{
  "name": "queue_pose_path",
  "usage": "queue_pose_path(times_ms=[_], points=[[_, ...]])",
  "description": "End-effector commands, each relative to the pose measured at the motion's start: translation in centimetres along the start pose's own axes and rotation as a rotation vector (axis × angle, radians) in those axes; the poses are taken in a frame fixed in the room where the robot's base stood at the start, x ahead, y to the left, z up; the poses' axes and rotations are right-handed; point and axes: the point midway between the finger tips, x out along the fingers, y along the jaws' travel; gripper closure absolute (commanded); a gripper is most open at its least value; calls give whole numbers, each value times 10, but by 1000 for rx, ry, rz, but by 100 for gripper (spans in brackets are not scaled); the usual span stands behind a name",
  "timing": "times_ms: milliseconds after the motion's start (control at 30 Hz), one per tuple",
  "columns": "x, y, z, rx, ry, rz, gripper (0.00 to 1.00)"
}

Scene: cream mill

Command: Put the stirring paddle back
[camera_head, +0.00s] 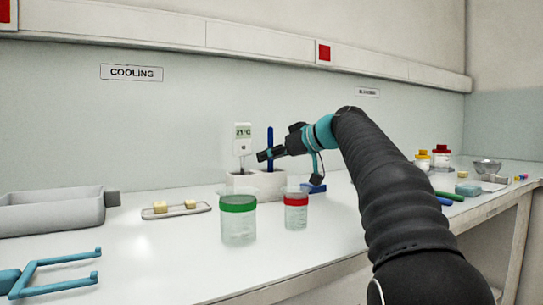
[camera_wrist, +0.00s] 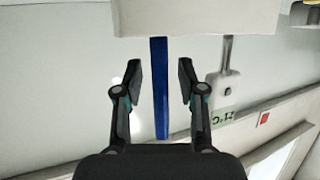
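The blue stick that looks like the stirring paddle (camera_head: 270,135) stands upright in a white holder block (camera_head: 242,183). In the wrist view the paddle's blue shaft (camera_wrist: 159,90) runs from the holder (camera_wrist: 200,18) between my two fingers. My gripper (camera_wrist: 160,77) is open, with one finger on each side of the shaft and a visible gap to both. In the head view my gripper (camera_head: 264,156) is level with the upper part of the paddle. The paddle's lower end is hidden in the holder.
A thermometer (camera_head: 243,138) stands in the same holder, left of the paddle. A green-lidded jar (camera_head: 238,222) and a red-lidded jar (camera_head: 296,212) stand in front.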

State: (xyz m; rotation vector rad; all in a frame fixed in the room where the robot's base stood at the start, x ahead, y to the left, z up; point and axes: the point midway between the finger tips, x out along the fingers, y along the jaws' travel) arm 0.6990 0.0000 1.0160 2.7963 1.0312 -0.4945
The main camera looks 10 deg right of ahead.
Motion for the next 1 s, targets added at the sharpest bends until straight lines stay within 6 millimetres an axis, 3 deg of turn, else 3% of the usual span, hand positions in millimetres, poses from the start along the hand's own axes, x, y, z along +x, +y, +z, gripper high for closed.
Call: queue_pose_path(times_ms=[600, 800, 1000], points=[[-106, 1, -1, 0, 1, 3, 60], [-119, 0, -1, -1, 1, 1, 60], [-120, 0, -1, -1, 0, -1, 60]])
